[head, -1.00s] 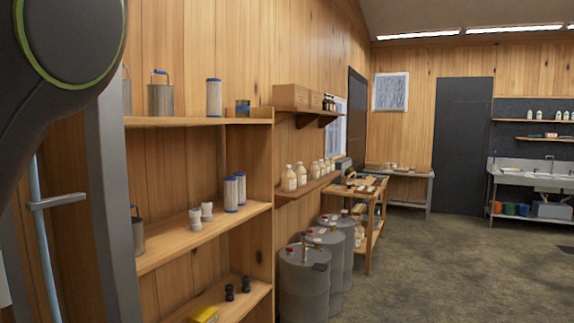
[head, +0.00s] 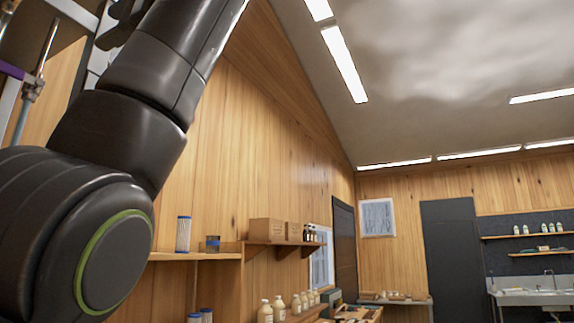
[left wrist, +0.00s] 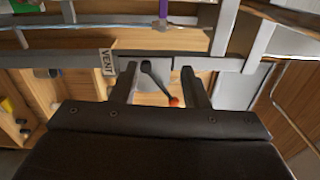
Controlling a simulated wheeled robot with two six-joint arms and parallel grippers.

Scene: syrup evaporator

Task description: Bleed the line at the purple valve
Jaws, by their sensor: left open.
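A dark lever with an orange-red ball knob (left wrist: 174,101) shows between the fingers of my left gripper (left wrist: 160,78) in the left wrist view. The gripper is open, with one finger on each side of the lever; I cannot tell whether either touches it. A purple band (left wrist: 163,9) sits on a pipe above the lever. A purple piece (head: 12,70) also shows on piping at the left edge of the head view. My left arm reaches up there, and its gripper end is mostly cut off or hard to make out. My right gripper is not in view.
A VENT label (left wrist: 107,62) is on the grey rail (left wrist: 225,63) beside the left finger. Pipes and metal frame surround the gripper closely. In the head view, a wooden shelf (head: 205,256) with filters stands by the wall. The room's right side looks open.

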